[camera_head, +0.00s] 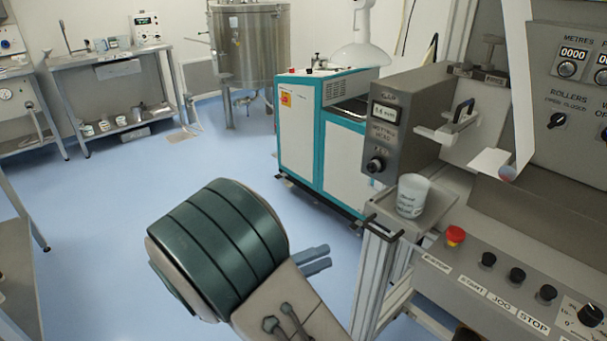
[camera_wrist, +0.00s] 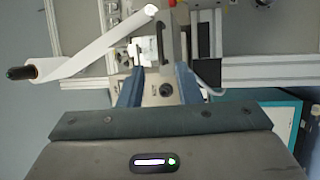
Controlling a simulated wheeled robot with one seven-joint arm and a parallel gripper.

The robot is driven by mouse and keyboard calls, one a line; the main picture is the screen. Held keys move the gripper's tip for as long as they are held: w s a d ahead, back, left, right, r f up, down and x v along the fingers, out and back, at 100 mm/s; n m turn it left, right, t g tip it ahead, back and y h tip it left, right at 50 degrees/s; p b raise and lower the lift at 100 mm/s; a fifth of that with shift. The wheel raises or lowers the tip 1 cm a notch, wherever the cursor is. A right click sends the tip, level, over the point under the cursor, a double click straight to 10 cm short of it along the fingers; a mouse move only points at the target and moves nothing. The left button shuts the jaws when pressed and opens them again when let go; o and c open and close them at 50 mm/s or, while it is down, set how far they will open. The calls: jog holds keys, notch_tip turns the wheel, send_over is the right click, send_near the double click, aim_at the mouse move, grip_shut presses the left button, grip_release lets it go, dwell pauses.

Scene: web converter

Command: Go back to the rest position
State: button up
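My gripper (camera_head: 322,258) is out over the floor, left of the machine's front post, with its two blue-grey fingers pointing right. In the wrist view my gripper (camera_wrist: 159,78) has its fingers apart, with the grey metering head (camera_wrist: 160,90) seen through the gap. Nothing is held between them. The metering head (camera_head: 405,115) and the white cup (camera_head: 412,195) on its small shelf stand up and right of the fingers, apart from them.
The control panel (camera_head: 500,280) with a red button (camera_head: 455,235) is at the right. A teal-and-white cabinet (camera_head: 318,140) stands behind my gripper. A steel tank (camera_head: 250,45) and bench (camera_head: 105,60) are farther back. Blue floor (camera_head: 130,185) is clear at the left.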

jog(key=s+d+r+m+g+y+p, duration=0.2)
jog(key=s+d+g+y+p, duration=0.2)
jog(key=s+d+g+y, duration=0.6)
notch_tip(320, 180, up, 8)
jog(key=t+y+p, duration=0.4)
jog(key=t+y, duration=0.3)
jog(key=y, duration=0.2)
jog(key=shift+s+a+m+p, duration=0.15)
jog(key=shift+s+m+p, duration=0.2)
jog(key=shift+s, duration=0.1)
jog(key=shift+r, duration=0.1)
